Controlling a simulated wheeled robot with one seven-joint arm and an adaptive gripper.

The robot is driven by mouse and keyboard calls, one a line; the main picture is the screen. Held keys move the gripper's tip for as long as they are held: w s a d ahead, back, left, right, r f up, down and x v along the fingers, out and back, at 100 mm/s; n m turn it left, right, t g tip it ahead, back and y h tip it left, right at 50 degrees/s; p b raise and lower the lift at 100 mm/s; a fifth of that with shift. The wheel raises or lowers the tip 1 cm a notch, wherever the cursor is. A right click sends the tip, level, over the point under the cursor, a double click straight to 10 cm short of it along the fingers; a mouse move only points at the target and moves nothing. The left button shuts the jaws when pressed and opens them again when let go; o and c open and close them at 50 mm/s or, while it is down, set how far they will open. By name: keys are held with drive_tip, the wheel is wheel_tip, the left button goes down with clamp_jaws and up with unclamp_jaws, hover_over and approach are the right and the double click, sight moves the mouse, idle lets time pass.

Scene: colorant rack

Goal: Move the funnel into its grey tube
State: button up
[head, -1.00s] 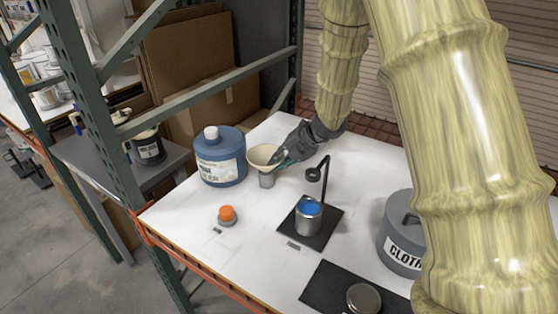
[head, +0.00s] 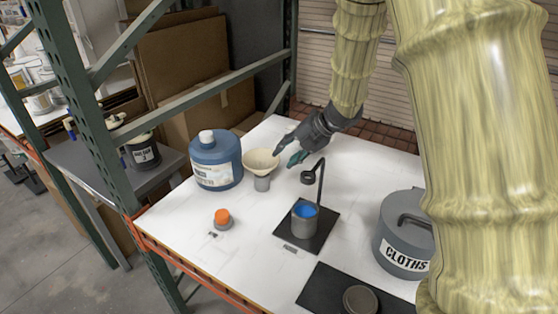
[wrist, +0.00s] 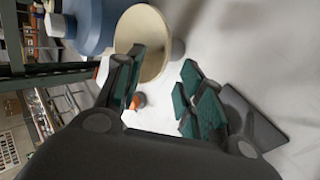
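The cream funnel (head: 260,160) sits upright in the top of its grey tube (head: 262,184), beside the blue jug. Its spout is hidden inside or behind the tube. My gripper (head: 287,158) is just right of the funnel, apart from it in the head view, with its fingers spread and nothing between them. In the wrist view the funnel's round rim (wrist: 152,38) shows beyond the left finger, which covers part of it. The teal finger pads of my gripper (wrist: 163,88) are wide apart there.
The blue jug (head: 216,165) stands close left of the funnel. A thin black stand (head: 321,185) rises by a can of blue paint (head: 304,219) on a black mat. An orange-capped item (head: 222,218) is in front; a grey CLOTHS bin (head: 399,252) is right. White table between is clear.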

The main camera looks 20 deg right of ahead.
drive_tip(key=shift+v, duration=2.5)
